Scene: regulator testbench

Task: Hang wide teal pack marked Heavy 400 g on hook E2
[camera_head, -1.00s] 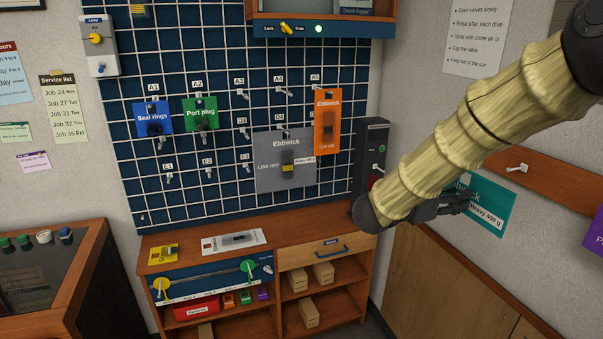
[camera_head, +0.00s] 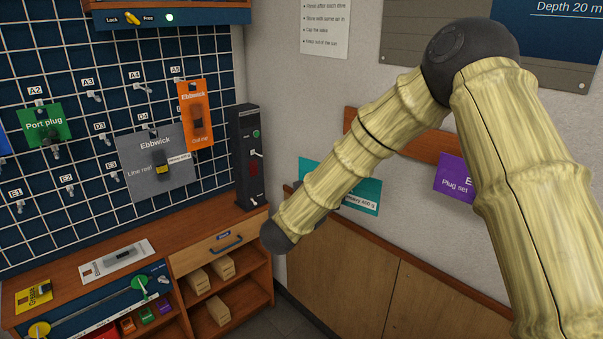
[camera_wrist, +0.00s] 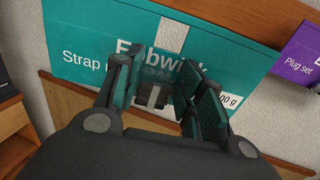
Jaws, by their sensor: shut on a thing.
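The wide teal pack (camera_head: 360,194) is by the right wall, partly hidden behind my arm in the head view. Its label is partly readable. In the wrist view the teal pack (camera_wrist: 85,38) fills the upper part, tilted, with "Strap" and "Ebbwick" showing and "00 g" at its right end. My gripper (camera_wrist: 155,85) is shut on the teal pack around its middle. In the head view the gripper is mostly hidden by my arm. Hook E2 (camera_head: 72,193) is on the blue grid board at left, low in the row of E hooks, and looks bare.
A grey pack (camera_head: 140,180), an orange pack (camera_head: 196,130) and a green pack (camera_head: 42,128) hang on the board. A black box (camera_head: 247,180) stands on the bench between the board and my arm. A purple pack (camera_head: 454,180) hangs right of the teal one.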

